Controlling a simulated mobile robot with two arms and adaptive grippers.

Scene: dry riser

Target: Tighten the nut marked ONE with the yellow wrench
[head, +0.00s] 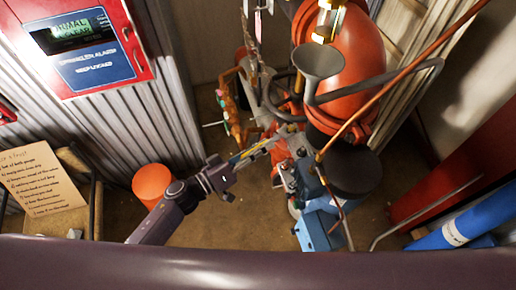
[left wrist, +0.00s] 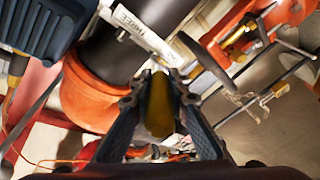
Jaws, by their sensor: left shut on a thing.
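The yellow wrench (head: 252,152) is in my left gripper (head: 234,163), which is shut on it. The wrench points up and right toward the pipework of the red riser (head: 350,50). In the left wrist view, the wrench (left wrist: 157,112) lies between the two dark fingers, seen along its length. Its far end is close to the fittings, but I cannot tell whether it touches any. A white label reading THREE (left wrist: 138,27) shows beside a black pipe. I cannot make out the nut marked ONE. My right gripper is not in view.
A red sprinkler alarm box (head: 80,45) hangs on the corrugated wall. An orange bucket (head: 153,182) and a written notice board (head: 38,180) stand at left. A blue unit (head: 318,230) sits below the riser. Blue rolls (head: 470,222) lie at right. Some floor is clear.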

